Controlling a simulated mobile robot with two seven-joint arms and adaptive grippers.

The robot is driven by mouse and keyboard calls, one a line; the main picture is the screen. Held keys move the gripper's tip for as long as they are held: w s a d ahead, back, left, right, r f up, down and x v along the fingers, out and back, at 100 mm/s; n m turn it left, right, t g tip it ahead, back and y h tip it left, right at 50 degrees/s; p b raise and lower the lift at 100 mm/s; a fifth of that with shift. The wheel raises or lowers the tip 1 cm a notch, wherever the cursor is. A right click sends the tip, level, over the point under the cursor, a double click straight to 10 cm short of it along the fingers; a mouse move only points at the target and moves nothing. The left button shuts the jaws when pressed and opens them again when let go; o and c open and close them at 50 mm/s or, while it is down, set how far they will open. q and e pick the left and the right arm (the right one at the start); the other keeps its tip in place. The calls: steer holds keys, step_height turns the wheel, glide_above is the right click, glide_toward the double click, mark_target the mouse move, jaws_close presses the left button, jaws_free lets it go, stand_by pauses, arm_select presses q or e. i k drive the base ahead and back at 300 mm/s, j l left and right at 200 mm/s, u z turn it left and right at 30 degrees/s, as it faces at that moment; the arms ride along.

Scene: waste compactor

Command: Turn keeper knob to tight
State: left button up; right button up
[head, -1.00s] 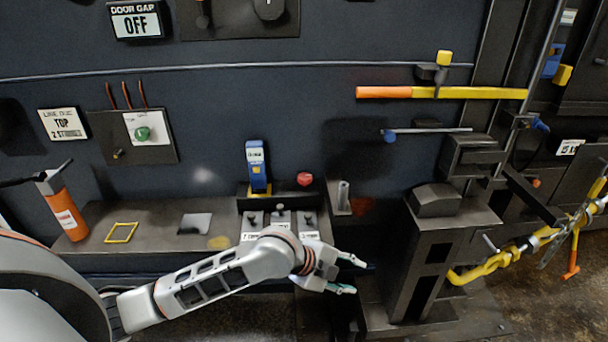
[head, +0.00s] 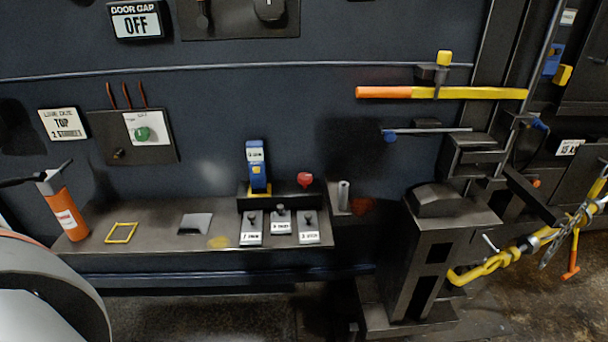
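No label that I can read names a keeper knob, so I cannot tell which part it is. A green round knob (head: 142,133) sits on a white plate on the dark wall panel at the left. A small dark brass knob (head: 118,153) is at the lower left of that same panel. A red knob (head: 305,179) stands at the back of the bench, right of a blue and yellow handheld unit (head: 256,168). Neither of my grippers is in view.
The bench (head: 165,247) carries an orange cylinder (head: 65,212), a yellow frame (head: 121,232) and several labelled switch plates (head: 281,226). A dark pedestal (head: 435,240) stands right of it. A yellow bar with an orange end (head: 440,92) spans the upper right.

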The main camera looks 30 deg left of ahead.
mark_target(305, 179)
steer(key=i+l+u, duration=0.1)
steer(key=u, duration=0.3)
steer(key=i+l+u, duration=0.1)
steer(key=l, duration=0.7)
steer(key=i+l+u, duration=0.1)
steer(key=l, duration=0.75)
